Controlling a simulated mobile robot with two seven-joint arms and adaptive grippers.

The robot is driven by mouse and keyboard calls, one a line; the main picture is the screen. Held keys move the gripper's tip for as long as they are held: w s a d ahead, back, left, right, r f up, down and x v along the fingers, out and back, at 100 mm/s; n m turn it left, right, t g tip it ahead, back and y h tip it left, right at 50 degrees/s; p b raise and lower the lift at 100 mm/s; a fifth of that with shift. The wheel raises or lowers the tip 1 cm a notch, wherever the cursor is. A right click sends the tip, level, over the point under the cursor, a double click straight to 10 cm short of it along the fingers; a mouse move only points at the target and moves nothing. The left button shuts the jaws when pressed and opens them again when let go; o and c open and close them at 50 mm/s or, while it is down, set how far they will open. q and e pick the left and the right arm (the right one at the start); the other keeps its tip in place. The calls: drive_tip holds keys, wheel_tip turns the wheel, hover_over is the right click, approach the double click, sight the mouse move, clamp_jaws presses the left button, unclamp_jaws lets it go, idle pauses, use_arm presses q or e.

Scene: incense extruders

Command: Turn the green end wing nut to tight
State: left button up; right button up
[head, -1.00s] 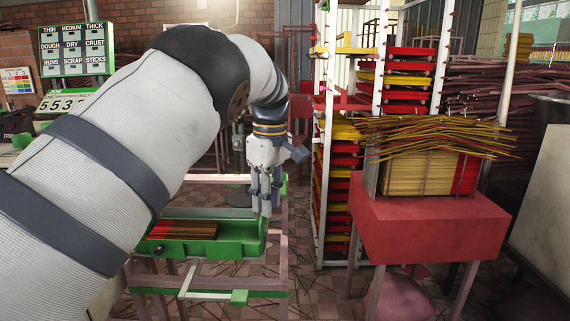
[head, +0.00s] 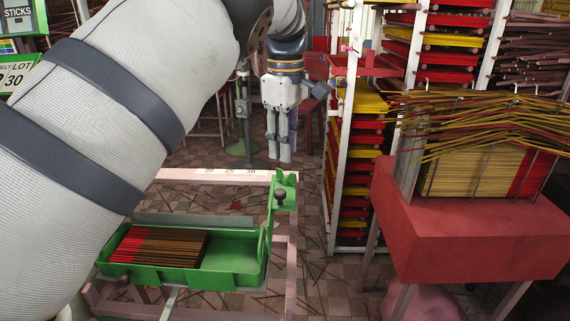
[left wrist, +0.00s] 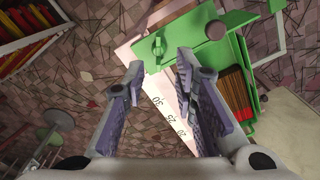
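In the head view, the green end bracket (head: 286,190) stands at the rail's right end, with small green parts on top. My left gripper (head: 279,160) hangs fingers down behind that bracket. In the left wrist view my left gripper (left wrist: 160,64) is open, with nothing between its fingers. I cannot see it touching the nut. My right gripper is not in view.
A dark round knob (head: 280,194) sits on the bracket, close to the nut. A green tray (head: 232,258) holds brown and red sticks. The pale rail (head: 200,174) carries numbers. A red table (head: 470,240) with stick bundles and a tall rack (head: 338,150) stand at right.

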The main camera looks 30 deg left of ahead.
sight(286, 171)
use_arm(q)
wheel_tip(286, 171, down, 6)
drive_tip(key=shift+w+r, duration=0.1)
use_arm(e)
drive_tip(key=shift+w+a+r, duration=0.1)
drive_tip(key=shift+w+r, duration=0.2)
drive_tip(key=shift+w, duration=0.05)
use_arm(q)
clamp_jaws()
